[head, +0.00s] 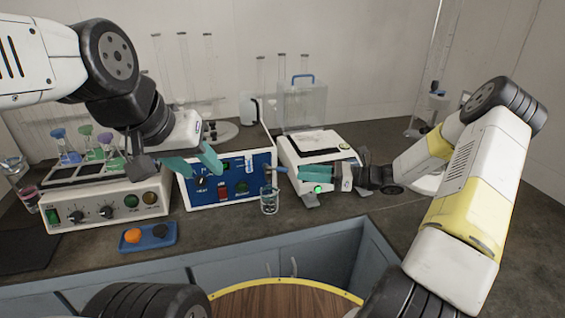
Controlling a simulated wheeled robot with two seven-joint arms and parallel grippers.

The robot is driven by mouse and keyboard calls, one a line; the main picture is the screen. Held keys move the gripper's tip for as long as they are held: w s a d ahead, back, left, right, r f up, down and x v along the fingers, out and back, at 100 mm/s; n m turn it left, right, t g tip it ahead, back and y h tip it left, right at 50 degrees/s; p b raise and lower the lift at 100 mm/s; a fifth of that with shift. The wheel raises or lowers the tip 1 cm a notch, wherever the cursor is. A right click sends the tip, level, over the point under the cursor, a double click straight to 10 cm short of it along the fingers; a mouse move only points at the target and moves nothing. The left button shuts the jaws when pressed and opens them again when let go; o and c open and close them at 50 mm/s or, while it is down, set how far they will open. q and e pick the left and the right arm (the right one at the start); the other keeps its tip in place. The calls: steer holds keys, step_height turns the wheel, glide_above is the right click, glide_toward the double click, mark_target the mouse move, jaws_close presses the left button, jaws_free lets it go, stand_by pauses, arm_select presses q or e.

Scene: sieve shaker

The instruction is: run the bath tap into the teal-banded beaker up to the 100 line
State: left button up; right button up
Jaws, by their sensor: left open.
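A small clear beaker (269,200) stands upright on the bench in front of the blue bath unit (231,181), near its right end. It holds some clear liquid. Its level, its lines and any teal band are too small to make out. The tap (268,169) sticks out of the bath's front just above the beaker. My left gripper (196,164) is open and empty, with teal fingers, over the left part of the bath. My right gripper (312,178) reaches in from the right, beside the tap and beaker. I cannot tell whether its jaws are apart.
A white balance (312,147) stands behind my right gripper. A control box (103,205) with coloured flasks is at the left. A blue tray (148,237) with an orange and a dark piece lies at the front. Glass cylinders (184,70) stand behind. Bench is clear left of the beaker.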

mark_target(283, 170)
steer(key=a, duration=0.2)
steer(key=w+a, duration=0.1)
steer(key=a, duration=0.2)
steer(key=w+a, duration=0.1)
steer(key=a, duration=0.1)
steer(key=shift+a+f, duration=0.15)
steer(key=shift+a, duration=0.1)
jaws_close()
stand_by(1.2)
